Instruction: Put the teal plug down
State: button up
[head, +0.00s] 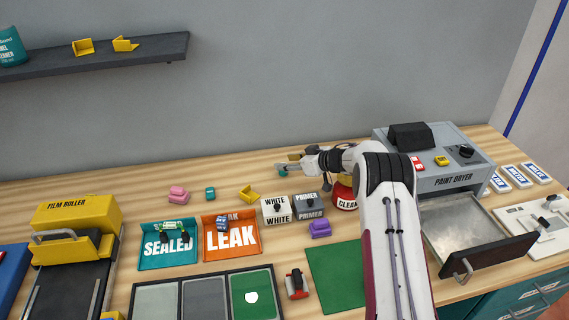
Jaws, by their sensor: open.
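My gripper (287,167) is open, reached out to the left at the back of the bench, near the wall. Another small teal block (210,193) sits on the wood farther left, apart from the gripper. The two are too small to tell apart by shape.
A pink piece (178,194), yellow bracket (250,194) and purple piece (319,229) lie on the bench. The teal SEALED tray (166,257), orange LEAK tray (231,252) and white and grey labelled boxes stand in front. The paint dryer (452,181) is at right.

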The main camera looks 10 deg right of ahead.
notch_tip(320, 180, up, 8)
jog(key=shift+s+d+f, duration=0.15)
jog(key=shift+d+f, duration=0.05)
jog(key=shift+f, duration=0.05)
dwell(0.8)
jog(key=s+d+r+m+t+h, duration=0.1)
jog(key=d+r+t+h, duration=0.15)
jog(key=r, duration=0.75)
jog(key=s+d+r+m+t+h, duration=0.1)
jog(key=r+m+t+h, duration=0.15)
jog(key=r, duration=0.75)
jog(key=s+d+r+m+g+h, duration=0.1)
jog(key=s+d+r+h, duration=0.1)
jog(key=s+r, duration=0.4)
jog(key=s+d+r+m+g+h, duration=0.1)
jog(key=s+d+r+m+h, duration=0.2)
jog(key=s, duration=0.5)
jog(key=s+a+g, duration=0.3)
jog(key=s, duration=1.6)
jog(key=s+a+f+g, duration=0.1)
jog(key=s+f, duration=0.3)
jog(key=s, duration=0.4)
jog(key=s+a+f+g+y, duration=0.1)
jog(key=s+a+f, duration=0.3)
jog(key=s, duration=0.4)
jog(key=s+a+f+g+y, duration=0.1)
jog(key=s+a+f+g, duration=0.1)
jog(key=s, duration=0.7)
notch_tip(320, 180, down, 2)
jog(key=shift+a, duration=0.6)
